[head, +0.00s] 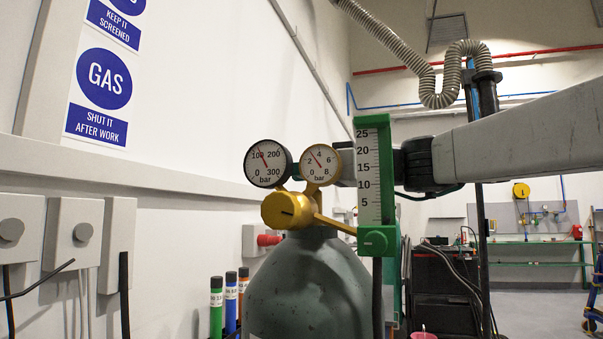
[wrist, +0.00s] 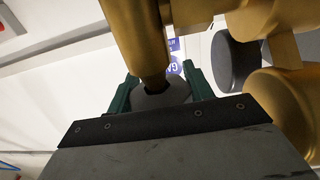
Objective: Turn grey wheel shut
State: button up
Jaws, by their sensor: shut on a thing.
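The grey wheel (wrist: 163,98) shows in the wrist view as a pale grey rounded piece at the end of a brass stem (wrist: 138,40). My gripper (wrist: 160,84) has its two green jaws on either side of the wheel and is shut on it. In the head view the wheel and the jaws are hidden behind the gauges and the flowmeter. The brass regulator (head: 286,209) sits on top of the dark green gas cylinder (head: 308,285). The left gauge needle points near 100 and the right gauge needle near 3.
The green flowmeter (head: 374,175) stands in front of my wrist, close to it. Two dials, the left gauge (head: 266,164) and the right gauge (head: 320,165), crowd the space beside it. Grey wall boxes (head: 73,232) and several coloured tubes (head: 231,300) are at left.

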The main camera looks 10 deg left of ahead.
jog(key=o, duration=1)
jog(key=shift+c, duration=0.2)
jog(key=s+d, duration=0.1)
jog(key=d, duration=0.6)
jog(key=shift+s+d, duration=0.2)
jog(key=shift+d, duration=0.15)
